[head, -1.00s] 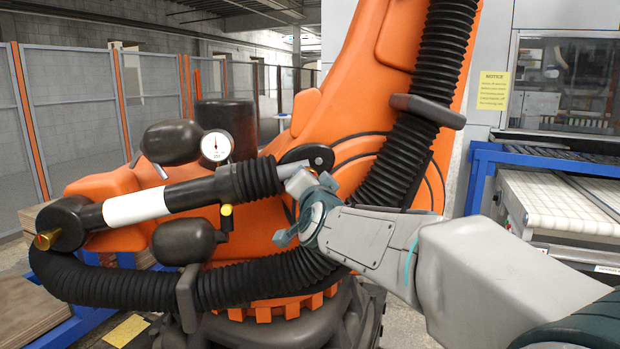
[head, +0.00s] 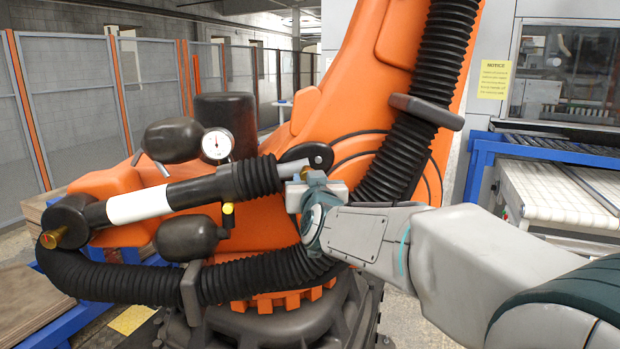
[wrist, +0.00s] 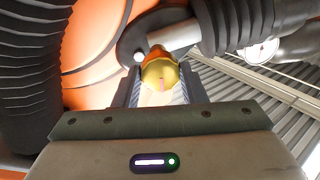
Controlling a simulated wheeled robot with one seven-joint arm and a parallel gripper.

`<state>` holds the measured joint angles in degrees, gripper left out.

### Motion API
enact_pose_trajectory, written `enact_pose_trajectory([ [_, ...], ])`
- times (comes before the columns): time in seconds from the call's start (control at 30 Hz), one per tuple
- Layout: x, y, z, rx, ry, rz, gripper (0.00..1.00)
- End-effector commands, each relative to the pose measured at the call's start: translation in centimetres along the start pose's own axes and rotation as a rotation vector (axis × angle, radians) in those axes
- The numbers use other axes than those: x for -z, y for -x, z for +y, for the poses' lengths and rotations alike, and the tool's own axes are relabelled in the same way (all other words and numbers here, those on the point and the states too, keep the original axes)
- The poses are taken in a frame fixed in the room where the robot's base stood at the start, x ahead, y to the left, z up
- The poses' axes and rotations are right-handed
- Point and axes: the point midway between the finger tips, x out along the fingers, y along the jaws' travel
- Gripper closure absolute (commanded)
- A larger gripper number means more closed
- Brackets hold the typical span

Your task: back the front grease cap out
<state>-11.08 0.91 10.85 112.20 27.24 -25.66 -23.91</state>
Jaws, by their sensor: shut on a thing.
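A brass grease cap (wrist: 160,73) with a small red mark sits at the rod-eye end of the black-and-white cylinder (head: 137,206). My gripper (wrist: 157,88) is shut on this cap, with one finger on each side of it in the wrist view. In the head view the cap (head: 304,172) shows only as a small gold patch above my gripper (head: 307,184), which hides most of it. A second brass cap (head: 54,237) is at the far left end of the cylinder, away from my gripper.
The orange robot arm (head: 357,70) stands close behind my gripper. Black ribbed hoses (head: 440,55) run down beside it. A dial gauge (head: 216,145) and dark rounded canisters (head: 187,240) are left of my gripper. A conveyor (head: 556,200) stands at the right.

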Motion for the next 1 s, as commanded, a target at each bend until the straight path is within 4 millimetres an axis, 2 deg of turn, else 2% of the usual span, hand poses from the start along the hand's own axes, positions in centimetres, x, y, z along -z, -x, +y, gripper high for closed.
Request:
enact_pose_trajectory([
  [0.57, 0.05, 0.00, -0.08, 0.001, 0.037, -0.001, 0.85],
  [0.6, 0.04, 0.00, -0.07, 0.001, 0.037, -0.001, 0.60],
  [0.67, 0.04, 0.00, -0.07, 0.001, 0.037, -0.001, 0.43],
  [0.7, 0.04, 0.00, -0.06, 0.001, 0.036, -0.001, 0.41],
  [1.0, 0.02, 0.16, -0.03, 0.000, 0.035, -0.001, 0.41],
])
